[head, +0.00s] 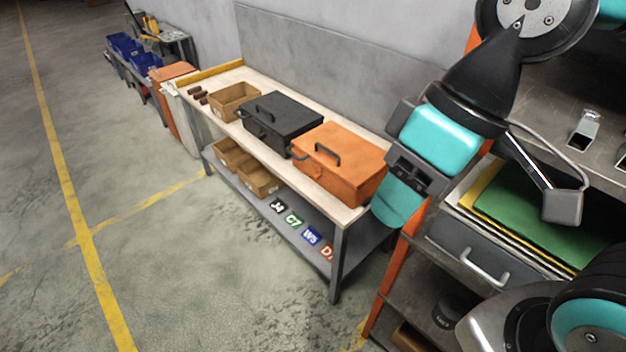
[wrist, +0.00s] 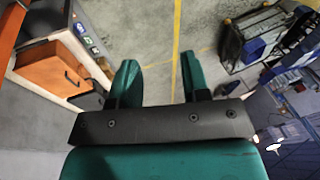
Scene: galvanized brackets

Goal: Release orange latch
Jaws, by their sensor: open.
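An orange box (head: 340,172) with a dark lid handle stands at the near end of the workbench. A dark bar juts from its left front side; I cannot tell whether this is the latch. A black box (head: 282,122) with a dark handle is beside it. In the wrist view the orange box (wrist: 50,70) is at the left edge, with the black box (wrist: 88,97) below it. My gripper (head: 393,204) hangs right of the orange box in the head view, overlapping its edge. Its fingers (wrist: 158,70) are apart and empty in the wrist view, over floor.
The bench (head: 343,211) carries a cardboard bin (head: 233,103) at its far end, with lettered labels on its lower shelf. A metal rack with a drawer (head: 478,258) and green sheets (head: 545,225) stands close on the right. The floor (head: 165,265) left of the bench is clear.

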